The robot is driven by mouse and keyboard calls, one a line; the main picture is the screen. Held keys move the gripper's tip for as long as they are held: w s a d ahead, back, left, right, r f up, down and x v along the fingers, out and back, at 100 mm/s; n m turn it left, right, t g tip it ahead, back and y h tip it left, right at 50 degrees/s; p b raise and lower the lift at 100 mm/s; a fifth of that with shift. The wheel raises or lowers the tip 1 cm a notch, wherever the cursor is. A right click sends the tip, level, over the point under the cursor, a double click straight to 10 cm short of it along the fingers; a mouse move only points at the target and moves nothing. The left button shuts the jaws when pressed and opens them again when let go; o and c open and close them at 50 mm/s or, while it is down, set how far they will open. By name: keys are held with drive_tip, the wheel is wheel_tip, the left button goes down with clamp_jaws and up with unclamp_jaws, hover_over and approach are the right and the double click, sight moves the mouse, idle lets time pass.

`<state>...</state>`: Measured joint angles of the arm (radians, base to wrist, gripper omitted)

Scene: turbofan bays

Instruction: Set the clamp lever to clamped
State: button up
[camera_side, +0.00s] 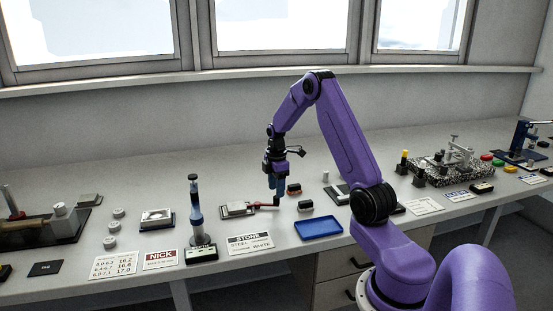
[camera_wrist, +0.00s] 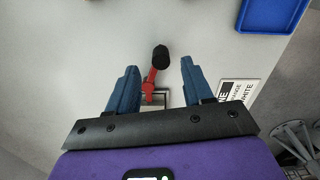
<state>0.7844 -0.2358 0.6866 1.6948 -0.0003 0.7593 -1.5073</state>
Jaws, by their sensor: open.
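The clamp lever (camera_side: 262,205) is a red arm reaching right from a small grey clamp fixture (camera_side: 238,210) on the bench. In the wrist view the red lever (camera_wrist: 149,82) ends in a black knob (camera_wrist: 160,56). My gripper (camera_side: 276,191) points down over the knob end of the lever. In the wrist view its two blue fingers (camera_wrist: 158,65) are apart, one on each side of the knob, with gaps on both sides. The fixture is mostly hidden behind the gripper body in the wrist view.
A blue tray (camera_side: 319,229) lies right of the lever. Small dark blocks (camera_side: 305,206) stand close to the gripper. A printed card (camera_side: 250,243) lies in front. Bare bench lies behind the fixture.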

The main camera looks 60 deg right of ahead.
wheel_tip(320, 180, up, 13)
drive_tip(key=shift+r, duration=0.2)
idle(0.5)
drive_tip(key=s+a+r, duration=0.1)
drive_tip(key=s+a, duration=0.1)
drive_tip(key=a, duration=1.1)
drive_tip(key=s+a, duration=0.2)
drive_tip(key=a, duration=1.1)
drive_tip(key=s+a+f, duration=0.1)
drive_tip(key=s+a, duration=0.4)
drive_tip(key=s, duration=0.7)
drive_tip(key=s+a+f+n, duration=0.1)
drive_tip(key=s+a, duration=0.4)
drive_tip(key=s, duration=0.7)
drive_tip(key=shift+f+n, duration=0.3)
drive_tip(key=shift+f, duration=0.05)
